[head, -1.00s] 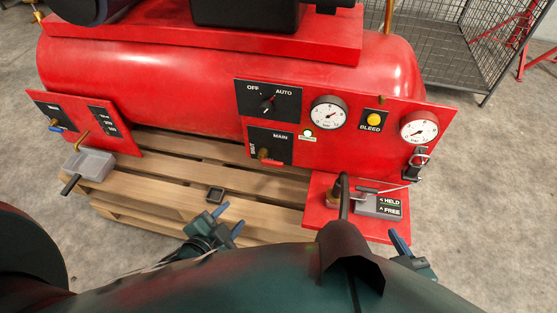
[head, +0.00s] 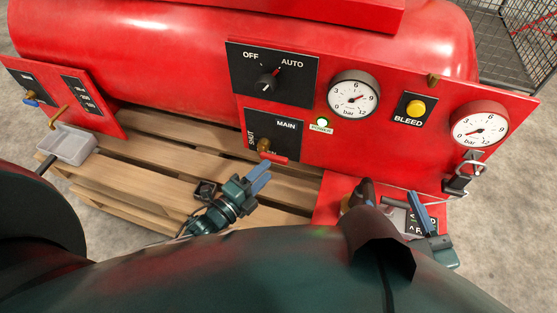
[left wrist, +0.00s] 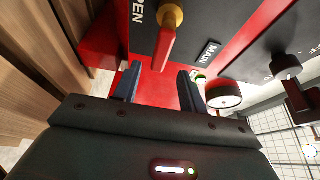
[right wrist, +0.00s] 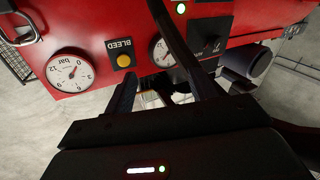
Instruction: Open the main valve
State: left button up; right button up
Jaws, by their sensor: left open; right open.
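The main valve has a brass hub and a red lever (head: 272,158) on a black plate marked MAIN (head: 285,124), with SHUT at its left edge. Part of another label shows beside the lever. In the left wrist view the lever (left wrist: 166,48) points down from the hub toward the gripper, between the words OPEN and MAIN. My left gripper (head: 260,178) is open and empty, just below the lever in the head view; its fingertips (left wrist: 160,82) sit apart from the lever's end. My right gripper (head: 420,212) is open and empty by the red shelf; it also shows in the right wrist view (right wrist: 160,90).
An OFF/AUTO knob (head: 268,82), a gauge (head: 353,96), a yellow BLEED button (head: 416,108) and another gauge (head: 480,126) share the red panel. A grey tray (head: 68,146) is at left. My arm hides part of the pallet (head: 160,170) and the shelf.

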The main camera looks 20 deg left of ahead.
aim_at(276, 162)
pick_arm(q)
jog(key=b+x, duration=0.1)
jog(key=x, duration=0.5)
jog(key=shift+w+d, duration=0.1)
jog(key=shift+w, duration=0.1)
pick_arm(e)
jog(key=shift+s+a+n+t+y, duration=0.1)
jog(key=shift+a+n+t+y, duration=0.3)
jog(key=shift+y, duration=0.2)
pick_arm(q)
grip_shut()
